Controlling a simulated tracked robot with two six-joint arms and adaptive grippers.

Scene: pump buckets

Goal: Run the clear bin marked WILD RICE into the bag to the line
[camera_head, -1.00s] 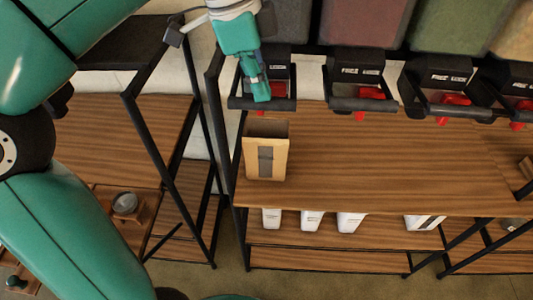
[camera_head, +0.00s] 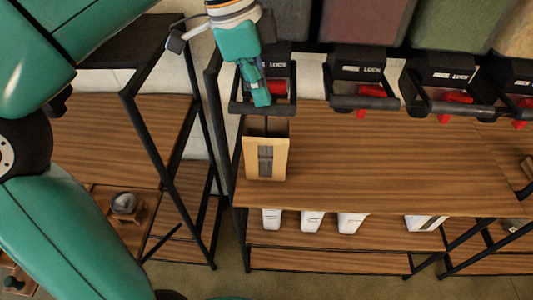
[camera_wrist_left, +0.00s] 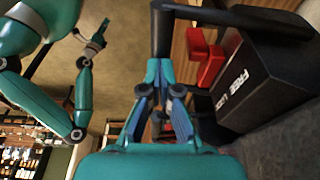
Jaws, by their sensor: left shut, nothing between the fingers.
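The leftmost clear bin (camera_head: 291,18) shows greyish contents in the head view; no WILD RICE mark is readable. Its black dispenser has a front bar (camera_head: 284,107) and a red part (camera_head: 278,87). An open brown paper bag (camera_head: 279,160) with a window strip stands upright below on the wooden shelf. Its fill level and any falling grain cannot be made out. My left gripper (camera_head: 262,99) is shut and empty, fingertips at the bar. In the left wrist view its fingers (camera_wrist_left: 160,68) meet at the black bar (camera_wrist_left: 162,32). My right gripper (camera_wrist_left: 98,36) hangs away to the left there.
More bins with black dispensers, such as the reddish one (camera_head: 368,20), line up to the right. Several white containers (camera_head: 351,222) stand on the lower shelf. Dark rack posts (camera_head: 222,140) stand left of the bag. The shelf right of the bag (camera_head: 370,160) is clear.

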